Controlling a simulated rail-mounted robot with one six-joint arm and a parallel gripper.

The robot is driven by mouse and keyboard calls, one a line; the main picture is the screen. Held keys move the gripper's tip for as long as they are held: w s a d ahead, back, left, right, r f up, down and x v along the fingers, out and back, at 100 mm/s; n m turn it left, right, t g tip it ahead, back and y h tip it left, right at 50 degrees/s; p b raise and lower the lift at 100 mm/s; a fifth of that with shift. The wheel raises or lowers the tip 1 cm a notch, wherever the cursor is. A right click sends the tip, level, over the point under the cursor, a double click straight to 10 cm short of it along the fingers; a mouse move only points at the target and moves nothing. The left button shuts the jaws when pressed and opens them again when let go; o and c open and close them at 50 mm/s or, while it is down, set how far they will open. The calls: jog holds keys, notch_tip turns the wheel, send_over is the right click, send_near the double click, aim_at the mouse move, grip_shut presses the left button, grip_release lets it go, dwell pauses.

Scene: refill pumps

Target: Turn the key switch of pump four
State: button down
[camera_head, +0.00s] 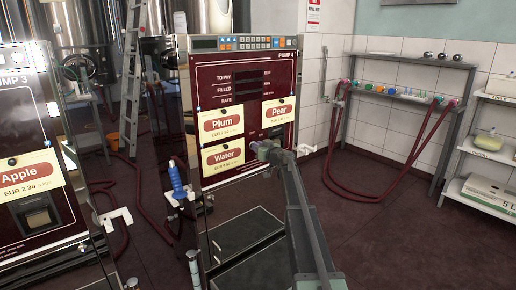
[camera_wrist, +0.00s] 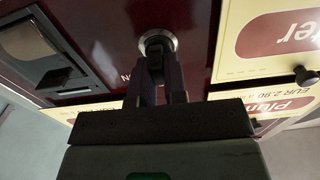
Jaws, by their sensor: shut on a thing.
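Pump four (camera_head: 214,64) stands in the middle of the head view, a dark red panel with a "PUMP 4" label. My gripper (camera_head: 262,148) reaches its front at the lower right, beside the Water card (camera_head: 222,157). In the wrist view, the key switch (camera_wrist: 158,37) is a round metal ring on the dark red panel. My gripper (camera_wrist: 157,74) is shut on the dark key at this ring, with a finger on each side. The fingers hide much of the key, so its exact angle is hard to tell. In the head view my gripper hides the switch.
Plum (camera_head: 221,124) and Pear (camera_head: 279,113) cards sit on the panel near my gripper. A blue nozzle (camera_head: 177,180) hangs at the pump's left. Pump three (camera_head: 17,110) stands at the left. The floor to the right is open, before red hoses (camera_head: 345,195).

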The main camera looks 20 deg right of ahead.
jog(key=shift+m, duration=0.3)
jog(key=m, duration=0.5)
jog(key=shift+d+f+m, duration=0.1)
jog(key=shift+d+m, duration=0.1)
jog(key=shift+m, duration=0.2)
jog(key=m, duration=0.5)
jog(key=shift+d+f, duration=0.1)
jog(key=shift+m, duration=0.3)
jog(key=c, duration=1.2)
grip_release()
jog(key=shift+o, duration=0.2)
jog(key=v, duration=1)
jog(key=shift+s+d, duration=0.15)
jog(key=shift+s, duration=0.2)
